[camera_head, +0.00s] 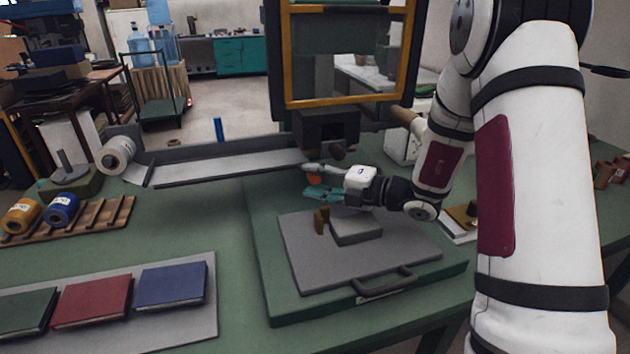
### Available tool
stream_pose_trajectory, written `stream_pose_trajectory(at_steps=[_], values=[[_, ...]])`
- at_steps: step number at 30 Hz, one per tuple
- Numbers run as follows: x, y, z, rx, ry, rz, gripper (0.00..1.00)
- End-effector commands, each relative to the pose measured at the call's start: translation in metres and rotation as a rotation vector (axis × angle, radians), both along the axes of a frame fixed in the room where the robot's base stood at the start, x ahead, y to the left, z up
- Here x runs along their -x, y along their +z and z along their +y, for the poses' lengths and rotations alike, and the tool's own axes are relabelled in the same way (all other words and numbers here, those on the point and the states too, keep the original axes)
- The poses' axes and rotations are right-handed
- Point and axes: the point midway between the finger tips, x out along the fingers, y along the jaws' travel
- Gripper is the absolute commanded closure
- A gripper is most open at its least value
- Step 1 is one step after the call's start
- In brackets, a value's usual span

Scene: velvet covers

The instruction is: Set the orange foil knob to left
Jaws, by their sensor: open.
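A small orange piece (313,181), likely the orange foil knob, shows at the press in the middle of the table. My gripper (314,181) reaches in from the right, level, with its fingertips pointing left. Its jaws are open, one finger above and one below the orange piece in the picture. I cannot tell whether they touch it. The knob's shape and setting are too small to make out. An orange-yellow foil roll (22,216) and a blue foil roll (61,209) lie on a wooden rack at the left.
The press has a black-and-yellow frame (348,103) behind my gripper. Below are a grey block (356,229), an upright brass piece (321,222) and a grey plate with a handle (385,285). Green, red and blue covers (171,286) lie front left.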

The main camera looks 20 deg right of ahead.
Motion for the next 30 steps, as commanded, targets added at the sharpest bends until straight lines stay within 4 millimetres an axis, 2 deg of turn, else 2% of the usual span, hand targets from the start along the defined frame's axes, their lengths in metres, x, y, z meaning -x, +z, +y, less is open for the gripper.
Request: stream_pose_trajectory(at_steps=[8,12,14,20,26,30], values=[[-0.001,0.000,0.001,0.000,0.000,0.000,0.57],[-0.001,0.000,0.001,0.000,0.000,0.000,0.89],[-0.001,0.000,0.001,0.000,0.000,0.000,1.00],[-0.001,0.000,0.002,-0.001,0.001,-0.001,1.00],[0.000,0.002,0.023,-0.001,0.002,0.000,1.00],[-0.001,0.001,0.026,-0.001,0.001,-0.002,1.00]])
